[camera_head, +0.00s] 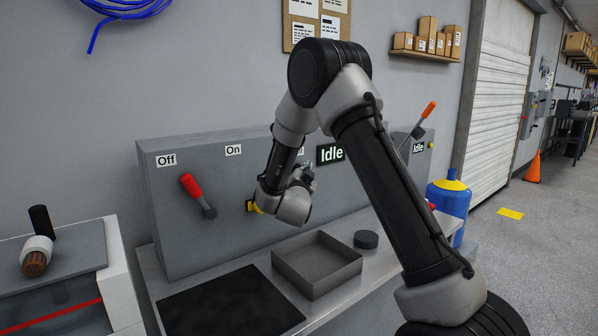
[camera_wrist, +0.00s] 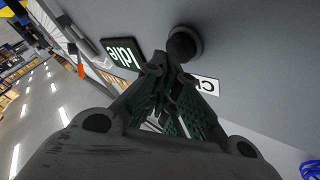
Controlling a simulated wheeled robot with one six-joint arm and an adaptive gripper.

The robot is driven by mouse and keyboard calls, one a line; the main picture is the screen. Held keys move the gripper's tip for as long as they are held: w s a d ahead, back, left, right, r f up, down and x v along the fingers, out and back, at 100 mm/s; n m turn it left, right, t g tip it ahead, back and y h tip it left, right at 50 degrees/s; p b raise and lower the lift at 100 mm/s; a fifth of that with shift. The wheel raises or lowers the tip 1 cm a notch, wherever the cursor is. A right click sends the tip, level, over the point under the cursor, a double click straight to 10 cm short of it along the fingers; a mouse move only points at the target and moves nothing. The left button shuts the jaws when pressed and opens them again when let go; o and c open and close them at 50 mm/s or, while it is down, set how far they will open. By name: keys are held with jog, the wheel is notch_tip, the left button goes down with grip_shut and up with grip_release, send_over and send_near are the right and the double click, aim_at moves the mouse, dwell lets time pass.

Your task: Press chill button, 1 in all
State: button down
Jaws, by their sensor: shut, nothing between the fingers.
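The chill button (camera_wrist: 183,45) is a dark round knob on a grey base, on the grey panel in the wrist view. Beside it is a white label (camera_wrist: 206,84) on which only the start, "Ch", can be read. My gripper (camera_wrist: 163,68) is shut and empty, its fingertips close to the button; I cannot tell if they touch it. In the head view my gripper (camera_head: 306,170) is mostly hidden by my wrist at the panel, and the button is hidden there. A dark sign (camera_wrist: 122,53) reads "Idle" in green-white letters.
The grey cabinet (camera_head: 215,240) carries a red-handled lever (camera_head: 196,193) between "Off" and "On" labels. Below are a black mat (camera_head: 230,302), an open grey tray (camera_head: 317,262) and a dark puck (camera_head: 366,239). A second machine with an orange-handled lever (camera_head: 426,113) stands right.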

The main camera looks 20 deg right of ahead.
jog(key=shift+s+d, duration=0.1)
jog(key=shift+s, duration=0.15)
jog(key=shift+s, duration=0.1)
jog(key=s, duration=0.1)
jog(key=s+d, duration=0.1)
jog(key=s, duration=0.2)
jog(key=shift+s+d+f, duration=0.1)
jog(key=shift+s+d, duration=0.25)
dwell(0.7)
